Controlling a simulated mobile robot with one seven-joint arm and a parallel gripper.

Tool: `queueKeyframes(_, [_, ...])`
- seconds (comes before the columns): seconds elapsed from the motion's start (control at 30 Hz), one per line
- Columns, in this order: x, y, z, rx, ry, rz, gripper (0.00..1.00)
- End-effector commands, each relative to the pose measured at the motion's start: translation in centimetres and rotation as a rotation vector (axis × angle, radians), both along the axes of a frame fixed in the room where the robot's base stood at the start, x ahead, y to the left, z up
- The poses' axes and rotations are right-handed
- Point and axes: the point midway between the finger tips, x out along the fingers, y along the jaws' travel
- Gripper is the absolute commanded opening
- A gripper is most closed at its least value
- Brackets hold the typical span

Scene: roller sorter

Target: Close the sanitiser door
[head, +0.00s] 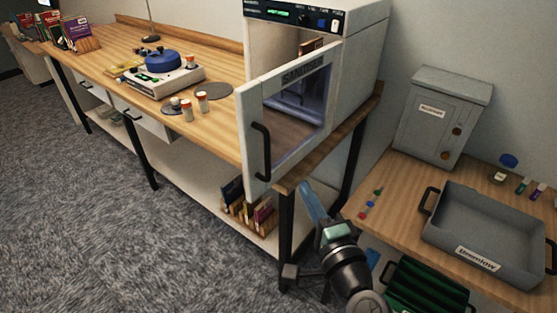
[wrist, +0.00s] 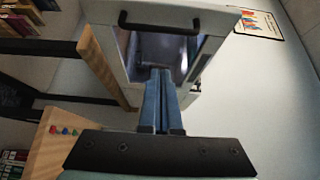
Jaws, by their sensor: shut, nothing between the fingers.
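The white sanitiser (head: 360,50) stands on the right end of the long wooden bench. Its door (head: 248,110) is open, swung outward, with a window, a "SANITISER" label and a black handle (head: 262,150) near its free left edge. My gripper (head: 304,186) is shut and empty, its blue fingers pointing up below the door, near the bench's right corner. In the wrist view, the shut fingers (wrist: 161,72) appear in front of the door window (wrist: 190,52), with the handle (wrist: 178,22) above. I cannot tell whether the fingers touch the door.
The bench (head: 225,125) holds a scale (head: 165,80) and orange pots (head: 202,100) left of the door. A black bench leg (head: 286,235) is close to my arm. To the right, a lower table (head: 390,190) holds a grey tray (head: 480,225) and grey cabinet (head: 440,115).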

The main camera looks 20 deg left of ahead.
Motion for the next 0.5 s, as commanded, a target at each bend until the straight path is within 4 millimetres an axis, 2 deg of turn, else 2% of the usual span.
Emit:
queueKeyframes(0.1, [2.3,1.7,0.2,-0.002,-0.001,0.003,0.00])
queueKeyframes(0.3, [5.5,4.0,0.2,-0.002,-0.002,0.002,0.00])
queueKeyframes(0.5, [5.8,6.8,0.1,-0.003,-0.001,0.002,0.00])
